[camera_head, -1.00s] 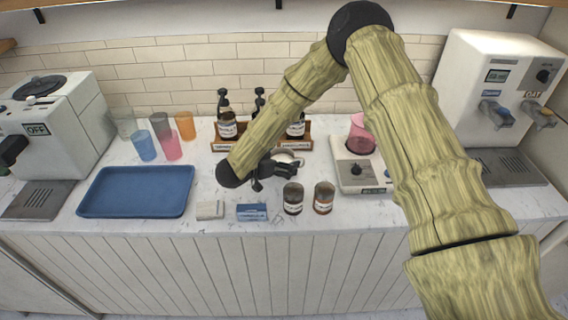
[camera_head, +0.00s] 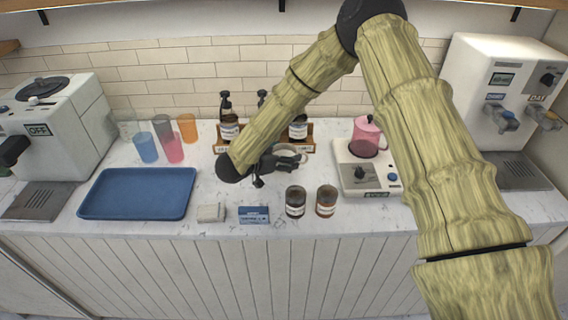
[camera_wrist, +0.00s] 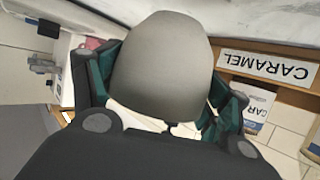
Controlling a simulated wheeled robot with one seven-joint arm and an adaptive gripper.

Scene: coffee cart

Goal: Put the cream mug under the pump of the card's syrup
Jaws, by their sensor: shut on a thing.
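The cream mug (camera_head: 292,151) is partly hidden by my gripper (camera_head: 279,161) in the head view, just in front of the syrup rack (camera_head: 310,146). My gripper is shut on it. In the wrist view, dark green finger pads flank a large shaded rounded surface, apparently the mug (camera_wrist: 162,65). Syrup bottles with black pumps stand in the rack: one at left (camera_head: 229,128), one at right (camera_head: 298,131), and a middle pump (camera_head: 262,98) above my arm. The wrist view shows an upside-down CARAMEL label (camera_wrist: 266,68) on the rack. A small blue box or card (camera_head: 253,214) lies in front; its print is unreadable.
A blue tray (camera_head: 138,214) and coloured cups (camera_head: 147,147) are at left. Two dark jars (camera_head: 295,201) stand at the front. A pink jug (camera_head: 366,137) stands on a white appliance (camera_head: 357,183) right of the mug. Counter between the tray and rack is mostly clear.

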